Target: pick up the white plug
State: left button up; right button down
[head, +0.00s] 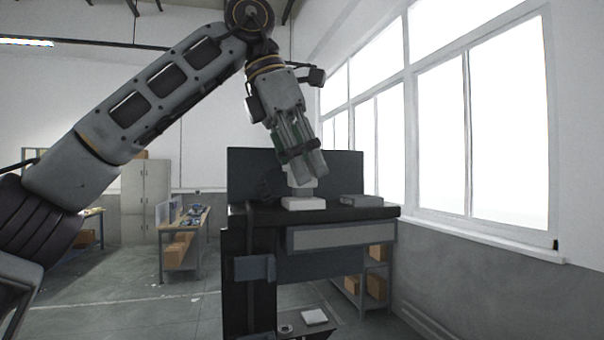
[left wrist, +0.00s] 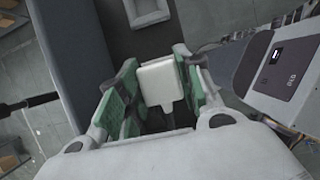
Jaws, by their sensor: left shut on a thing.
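The white plug (left wrist: 160,82) is a pale, block-shaped piece between the green-padded fingers of my left gripper in the left wrist view. My left gripper (head: 304,176) is shut on it, pointing down above the dark workbench (head: 345,213) in the head view. The fingers mostly hide the plug there. A white flat block (head: 303,204) lies on the bench just below the fingertips. A pale piece (left wrist: 147,11) also shows beyond the plug in the left wrist view. My right gripper is in neither view.
A grey box (head: 360,200) sits on the bench to the right. A grey device with a small display (left wrist: 280,75) is close on the right in the left wrist view. A dark panel (head: 345,170) stands behind the bench. Windows line the right wall.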

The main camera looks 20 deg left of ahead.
pick_arm(q)
jog(key=shift+r, duration=4.1)
jog(key=shift+f+b, duration=2.25)
jog(key=shift+f, duration=0.7)
jog(key=shift+w+d, duration=0.1)
jog(key=shift+d, duration=0.1)
jog(key=shift+w+d+r+p, duration=0.1)
jog(key=shift+w+d+p, duration=0.6)
jog(key=shift+d+p, duration=0.25)
jog(key=shift+w+d+p, duration=0.65)
jog(key=shift+d+p, duration=0.1)
jog(key=shift+d, duration=0.3)
jog(key=shift+w+d+p, duration=0.4)
jog(key=shift+d, duration=0.2)
jog(key=shift+w+d+p, duration=0.35)
jog(key=shift+d, duration=0.2)
jog(key=shift+w+d, duration=0.7)
jog(key=shift+d, duration=0.35)
